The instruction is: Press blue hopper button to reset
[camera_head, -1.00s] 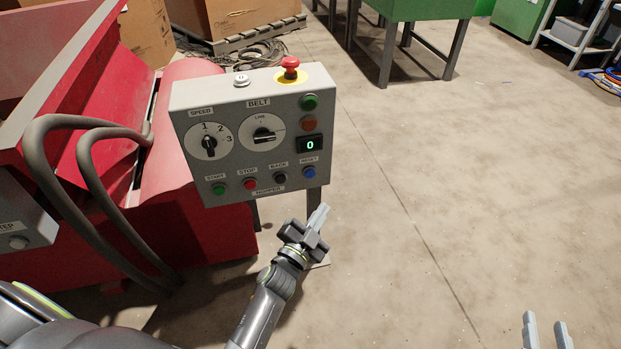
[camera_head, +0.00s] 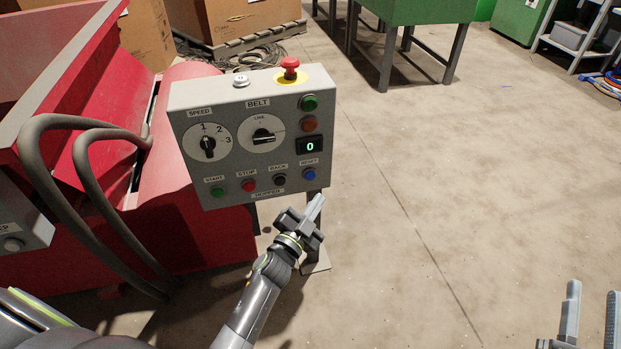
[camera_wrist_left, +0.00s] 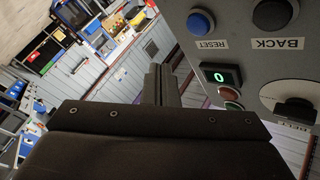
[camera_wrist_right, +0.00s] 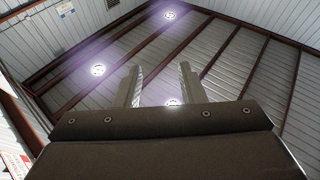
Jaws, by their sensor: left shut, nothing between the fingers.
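The blue RESET button (camera_head: 309,174) is at the lower right of the grey control panel (camera_head: 225,100), in the hopper row. It also shows in the left wrist view (camera_wrist_left: 201,22), above its RESET label. My left gripper (camera_head: 318,198) is shut and empty, just below the blue button in the head view, with its fingertips pointing up and slightly right. I see no contact with the button. My right gripper (camera_head: 590,312) is at the lower right corner of the head view. Its fingers are apart and empty, as the right wrist view (camera_wrist_right: 160,85) also shows.
The same row holds a green START (camera_head: 218,191), red STOP (camera_head: 249,185) and dark BACK button (camera_head: 280,180). A red emergency stop (camera_head: 290,66) tops the panel. The digital display (camera_head: 309,145) reads 0. A red machine with thick hoses stands left.

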